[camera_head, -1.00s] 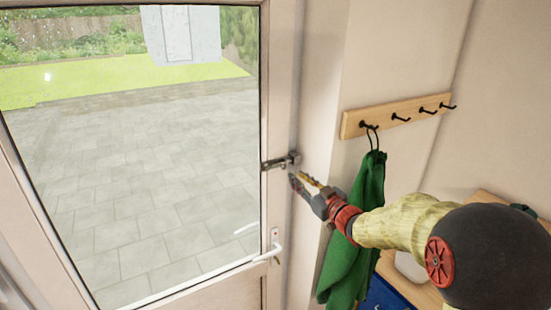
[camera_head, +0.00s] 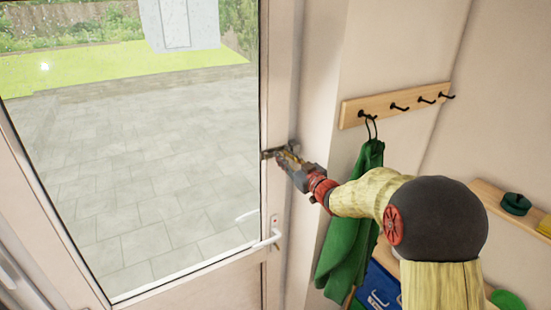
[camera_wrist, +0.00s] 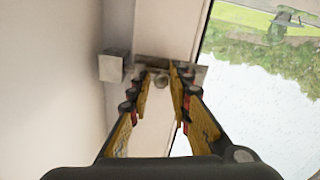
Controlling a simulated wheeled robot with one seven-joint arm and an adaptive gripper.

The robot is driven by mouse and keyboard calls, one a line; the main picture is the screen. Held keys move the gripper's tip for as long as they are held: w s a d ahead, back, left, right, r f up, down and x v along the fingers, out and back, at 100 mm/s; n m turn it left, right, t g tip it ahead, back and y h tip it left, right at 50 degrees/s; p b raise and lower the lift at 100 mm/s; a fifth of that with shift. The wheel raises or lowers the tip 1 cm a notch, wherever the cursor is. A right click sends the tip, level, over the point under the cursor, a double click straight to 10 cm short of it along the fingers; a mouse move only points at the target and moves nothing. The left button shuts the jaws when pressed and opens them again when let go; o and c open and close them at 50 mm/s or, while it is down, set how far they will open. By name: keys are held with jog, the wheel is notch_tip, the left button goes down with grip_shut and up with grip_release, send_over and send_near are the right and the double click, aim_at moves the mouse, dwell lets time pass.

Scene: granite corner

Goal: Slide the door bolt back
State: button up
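The metal door bolt (camera_head: 267,154) sits on the door's right edge, above the white handle. In the wrist view its plate (camera_wrist: 198,72) lies across the door edge, with a round knob (camera_wrist: 161,81) in the middle. A square metal keeper (camera_wrist: 112,66) stands to the left of the plate. I cannot tell whether the rod sits in the keeper. My gripper (camera_head: 282,156) is at the bolt and covers part of it in the head view. In the wrist view my gripper (camera_wrist: 160,84) is open, with one finger on each side of the knob; contact is unclear.
The glazed door (camera_head: 265,195) has a white handle (camera_head: 268,240) below the bolt. A green cloth (camera_head: 350,225) hangs from a wooden hook rail (camera_head: 395,104) to the right, close to my arm. A wooden shelf (camera_head: 485,190) is at far right.

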jog(key=shift+a, duration=0.15)
grip_shut()
dwell(0.4)
